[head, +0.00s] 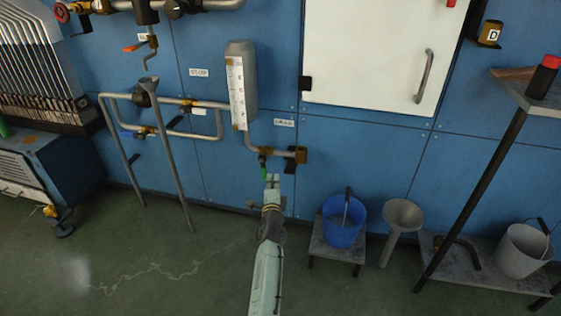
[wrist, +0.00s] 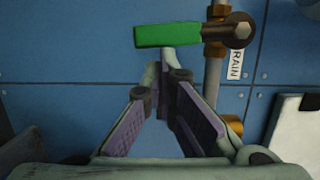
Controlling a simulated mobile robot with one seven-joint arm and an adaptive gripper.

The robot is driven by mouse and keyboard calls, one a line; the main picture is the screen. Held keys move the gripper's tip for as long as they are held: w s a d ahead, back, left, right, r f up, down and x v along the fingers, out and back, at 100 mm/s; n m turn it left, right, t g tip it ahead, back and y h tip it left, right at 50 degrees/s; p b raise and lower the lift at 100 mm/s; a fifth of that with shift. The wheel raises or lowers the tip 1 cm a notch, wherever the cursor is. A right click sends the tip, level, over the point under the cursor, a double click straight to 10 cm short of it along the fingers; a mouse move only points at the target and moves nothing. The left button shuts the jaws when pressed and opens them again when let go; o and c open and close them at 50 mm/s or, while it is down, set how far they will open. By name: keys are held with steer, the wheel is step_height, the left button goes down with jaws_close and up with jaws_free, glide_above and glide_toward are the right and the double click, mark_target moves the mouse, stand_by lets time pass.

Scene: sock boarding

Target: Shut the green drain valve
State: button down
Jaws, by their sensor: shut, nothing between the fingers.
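The green drain valve handle (head: 263,171) hangs down from its pipe below the grey gauge cylinder (head: 240,80) in the head view. In the wrist view the green handle (wrist: 168,35) lies across the top, pointing left from its brass valve body (wrist: 215,38). It sits crosswise to the pipe there. My gripper (head: 272,179) is just beside the handle's lower end. In the wrist view my gripper (wrist: 165,72) is shut and empty, its fingertips just under the handle's edge. I cannot tell whether they touch it.
A label reading DRAIN (wrist: 235,58) is beside the pipe. A blue bucket (head: 343,222) stands on a low stool to the right, with a grey funnel stand (head: 402,217) beyond.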

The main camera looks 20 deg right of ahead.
steer(key=shift+w+a+f+m, duration=0.1)
steer(key=shift+a+m, duration=0.15)
steer(key=shift+m, duration=0.05)
stand_by(0.5)
step_height(320, 180, up, 10)
stand_by(0.6)
